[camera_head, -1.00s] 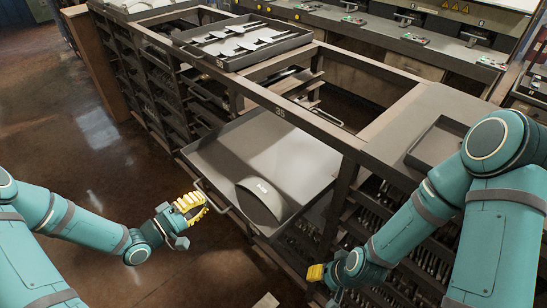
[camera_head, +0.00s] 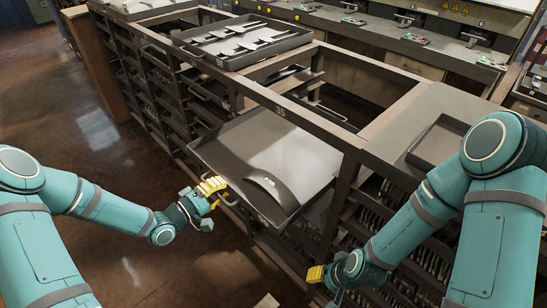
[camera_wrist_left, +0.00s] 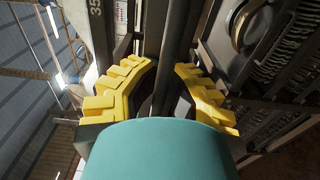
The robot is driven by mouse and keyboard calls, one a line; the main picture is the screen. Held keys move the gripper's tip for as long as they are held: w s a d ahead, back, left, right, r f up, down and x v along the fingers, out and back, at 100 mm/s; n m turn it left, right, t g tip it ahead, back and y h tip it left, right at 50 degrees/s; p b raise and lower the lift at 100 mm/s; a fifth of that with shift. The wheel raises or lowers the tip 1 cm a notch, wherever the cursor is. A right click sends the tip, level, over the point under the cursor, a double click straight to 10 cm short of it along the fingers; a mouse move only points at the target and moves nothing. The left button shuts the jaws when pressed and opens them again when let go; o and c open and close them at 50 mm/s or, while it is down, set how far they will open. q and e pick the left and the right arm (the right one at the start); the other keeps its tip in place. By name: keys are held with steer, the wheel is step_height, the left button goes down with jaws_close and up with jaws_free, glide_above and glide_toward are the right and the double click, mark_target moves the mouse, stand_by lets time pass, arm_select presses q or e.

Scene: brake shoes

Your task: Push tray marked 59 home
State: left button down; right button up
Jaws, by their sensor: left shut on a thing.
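A wide grey tray (camera_head: 228,145) sticks out of the rack in the head view, with one curved grey brake shoe (camera_head: 262,181) lying in it. My left gripper (camera_head: 214,188) is shut on the handle at the tray's front edge. In the left wrist view a dark bar (camera_wrist_left: 174,60) runs between its yellow fingers (camera_wrist_left: 160,88). My right gripper (camera_head: 318,276) hangs low in front of the rack, apart from the tray; its jaw state is unclear.
Another tray with several flat metal parts (camera_head: 240,40) rests on top of the rack. A shallow empty tray (camera_head: 440,142) lies on the rack top at right. The rack (camera_head: 165,85) has many slots below. The floor (camera_head: 90,130) at left is clear.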

mark_target(262, 164)
arm_select(q)
steer(key=shift+b+x, duration=0.5)
steer(key=shift+x, duration=2)
steer(key=shift+b+x, duration=1.2)
steer(key=shift+x, duration=2.8)
steer(key=shift+b+x, duration=1.8)
steer(key=shift+x, duration=2.6)
arm_select(e)
step_height(262, 164, down, 7)
steer(key=s, duration=0.2)
steer(key=shift+a+g, duration=0.2)
steer(key=shift+g, duration=0.1)
arm_select(q)
steer(key=shift+d, duration=0.2)
arm_select(e)
steer(key=shift+f, duration=0.2)
arm_select(q)
steer(key=shift+b+x, duration=0.65)
steer(key=shift+x, duration=0.25)
steer(key=p+v, duration=0.1)
steer(key=v, duration=0.6)
steer(key=shift+s+a+f, duration=0.1)
steer(key=shift+a+f, duration=0.05)
steer(key=shift+a, duration=0.1)
steer(key=shift+s+a+f, duration=0.1)
steer(key=shift+s+a, duration=0.15)
steer(key=shift+s, duration=0.1)
arm_select(e)
steer(key=shift+r, duration=0.1)
